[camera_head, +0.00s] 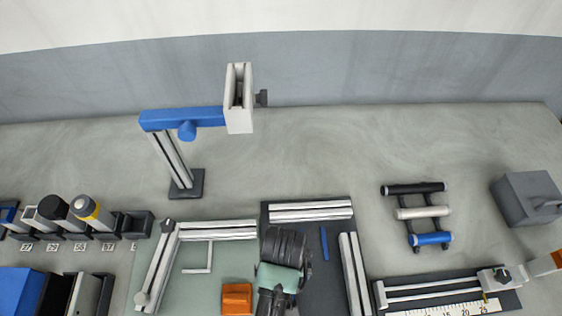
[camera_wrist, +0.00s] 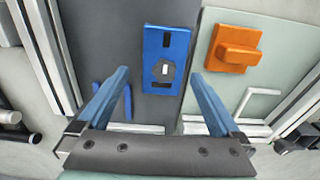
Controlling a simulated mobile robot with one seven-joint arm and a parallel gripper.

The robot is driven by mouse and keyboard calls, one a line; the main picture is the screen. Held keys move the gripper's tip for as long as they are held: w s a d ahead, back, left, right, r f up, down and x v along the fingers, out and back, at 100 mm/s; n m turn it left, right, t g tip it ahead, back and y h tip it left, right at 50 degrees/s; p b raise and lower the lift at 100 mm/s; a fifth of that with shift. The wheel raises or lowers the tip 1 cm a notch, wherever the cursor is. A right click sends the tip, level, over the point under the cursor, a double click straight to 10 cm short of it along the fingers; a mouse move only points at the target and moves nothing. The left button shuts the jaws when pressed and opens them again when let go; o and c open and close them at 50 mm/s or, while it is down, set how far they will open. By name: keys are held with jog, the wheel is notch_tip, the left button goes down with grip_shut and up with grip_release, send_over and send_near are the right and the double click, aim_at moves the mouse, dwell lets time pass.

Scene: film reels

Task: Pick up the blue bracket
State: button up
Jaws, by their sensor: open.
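A flat blue rectangular piece, which looks like the blue bracket (camera_wrist: 178,82), lies on a dark mat in the wrist view. It has black parts and a pale centre spot on its top. My gripper (camera_wrist: 160,74) is open and empty, with its two blue fingers on either side of the bracket's near part in the picture. I cannot tell the height between fingertips and bracket. In the head view my gripper (camera_head: 283,275) is over the dark mat (camera_head: 313,270), and the bracket is hidden behind my arm.
An orange block (camera_wrist: 236,62) sits close beside the bracket, also seen in the head view (camera_head: 237,299). A thin blue strip (camera_head: 324,243) lies on the mat. Metal rails (camera_head: 355,275) edge the mat.

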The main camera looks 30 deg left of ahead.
jog(key=f, duration=0.3)
jog(key=shift+s+a+f+p, duration=0.15)
jog(key=shift+s+f+p, duration=0.15)
jog(key=shift+p, duration=0.05)
jog(key=shift+f, duration=0.65)
jog(key=shift+c, duration=0.3)
jog(key=shift+w, duration=0.1)
grip_shut()
